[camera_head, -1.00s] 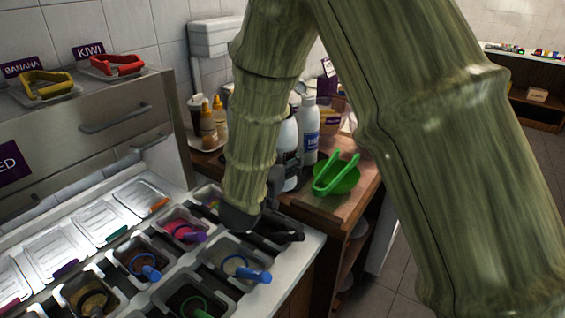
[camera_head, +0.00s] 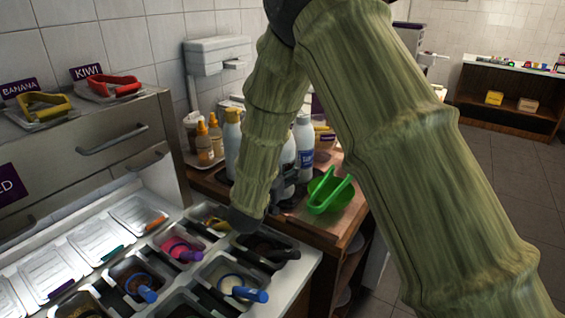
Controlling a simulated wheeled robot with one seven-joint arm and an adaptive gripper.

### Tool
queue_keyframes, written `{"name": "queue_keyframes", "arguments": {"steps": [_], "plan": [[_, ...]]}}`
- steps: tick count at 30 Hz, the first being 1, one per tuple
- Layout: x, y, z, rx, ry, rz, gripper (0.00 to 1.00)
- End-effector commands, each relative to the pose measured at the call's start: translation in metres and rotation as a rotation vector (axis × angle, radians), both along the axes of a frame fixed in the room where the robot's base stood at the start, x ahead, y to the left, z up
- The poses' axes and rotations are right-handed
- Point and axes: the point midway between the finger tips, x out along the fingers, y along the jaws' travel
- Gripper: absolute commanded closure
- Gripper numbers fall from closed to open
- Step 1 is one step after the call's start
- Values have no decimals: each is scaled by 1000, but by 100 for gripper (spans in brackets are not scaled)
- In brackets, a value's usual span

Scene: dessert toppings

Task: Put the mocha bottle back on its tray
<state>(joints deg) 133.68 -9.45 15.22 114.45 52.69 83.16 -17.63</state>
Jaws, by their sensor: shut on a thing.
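My gripper (camera_head: 287,183) is mostly hidden behind my arm, over the wooden counter. It is shut on a pale bottle (camera_head: 288,152), largely covered by my arm. No name is legible on it, so I cannot tell from looks that it is the mocha bottle. A white bottle with a blue label (camera_head: 305,142) stands close to its right. Another pale bottle (camera_head: 232,138) stands to the left of my arm. A dark tray (camera_head: 224,180) shows below that bottle; the rest of the tray is hidden.
Amber squeeze bottles (camera_head: 204,145) stand at the back left of the counter. A green bowl with tongs (camera_head: 328,190) is right of my gripper. Topping tubs with scoops (camera_head: 230,285) fill the front. A drawer unit (camera_head: 110,150) rises at the left.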

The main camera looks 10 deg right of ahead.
Motion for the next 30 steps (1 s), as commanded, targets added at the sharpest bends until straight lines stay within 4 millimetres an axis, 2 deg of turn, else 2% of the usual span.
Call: {"name": "queue_keyframes", "arguments": {"steps": [6,18,19,22,30], "plan": [[1,0,-12,-1,-4,0,56],[1,0,-16,-1,-4,0,56],[0,0,-18,-1,-1,0,29],[0,0,-18,-1,-1,0,11],[0,0,-18,-1,-1,0,11]]}}
